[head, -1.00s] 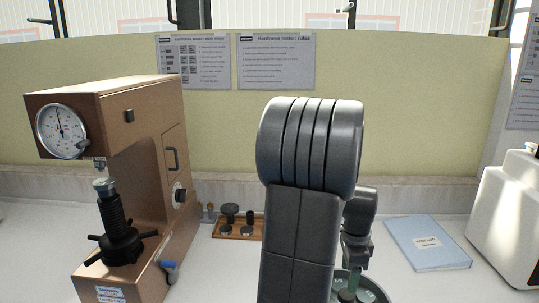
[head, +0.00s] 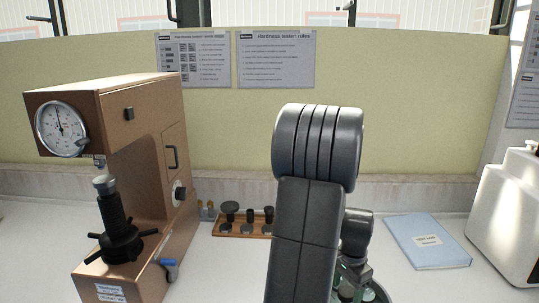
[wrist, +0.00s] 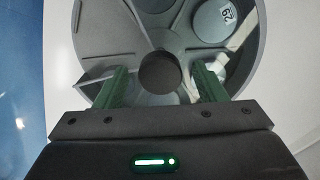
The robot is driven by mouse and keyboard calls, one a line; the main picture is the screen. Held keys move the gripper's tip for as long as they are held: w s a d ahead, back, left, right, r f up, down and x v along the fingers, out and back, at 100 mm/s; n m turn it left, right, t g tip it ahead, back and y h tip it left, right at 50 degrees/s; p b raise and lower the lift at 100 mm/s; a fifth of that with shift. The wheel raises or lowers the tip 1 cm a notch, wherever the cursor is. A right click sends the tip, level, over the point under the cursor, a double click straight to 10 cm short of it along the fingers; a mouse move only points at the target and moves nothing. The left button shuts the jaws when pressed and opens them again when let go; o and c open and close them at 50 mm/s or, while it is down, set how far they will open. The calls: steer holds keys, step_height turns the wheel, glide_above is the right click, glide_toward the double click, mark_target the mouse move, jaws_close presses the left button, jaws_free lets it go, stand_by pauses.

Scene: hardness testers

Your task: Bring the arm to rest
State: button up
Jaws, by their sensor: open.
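My arm rises in the middle of the head view, its dark grey links standing over the bench. In the wrist view my gripper (wrist: 162,88) has its two green fingers apart, one on each side of a dark round knob. The knob (wrist: 160,73) stands in the middle of a round grey divided tray (wrist: 105,40). I cannot tell whether the fingers touch the knob. A round piece marked with a number (wrist: 214,20) lies in one compartment. In the head view the tray's rim (head: 378,292) shows at the bottom, mostly hidden behind my arm.
A brown hardness tester (head: 150,120) with a dial stands at left. A wooden rack (head: 232,230) with dark parts is at the back. A blue booklet (head: 428,242) lies right of my arm, and a white machine (head: 510,215) stands at far right. Clear bench lies around the booklet.

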steer(key=n, duration=0.4)
steer(key=shift+n, duration=0.4)
steer(key=shift+s, duration=0.1)
